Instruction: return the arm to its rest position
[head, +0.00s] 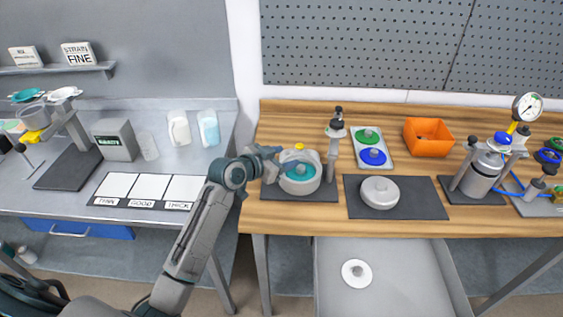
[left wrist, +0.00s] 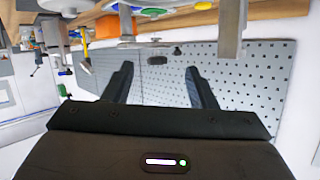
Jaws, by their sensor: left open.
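My left arm comes in from the lower left in the head view. Its gripper (head: 274,164) is at the left side of a clear-domed drum with teal contents and a yellow cap (head: 299,173). I cannot tell whether they touch. In the left wrist view the two dark fingers of my left gripper (left wrist: 160,86) stand wide apart with nothing between them. My right gripper is not in view.
The drum stands on a dark mat on the wooden bench (head: 270,213). A grey lid (head: 380,192), a tray with green and blue discs (head: 358,144), an orange bin (head: 428,137) and a gauge vessel (head: 484,173) stand to its right. A metal counter (head: 60,193) is at left.

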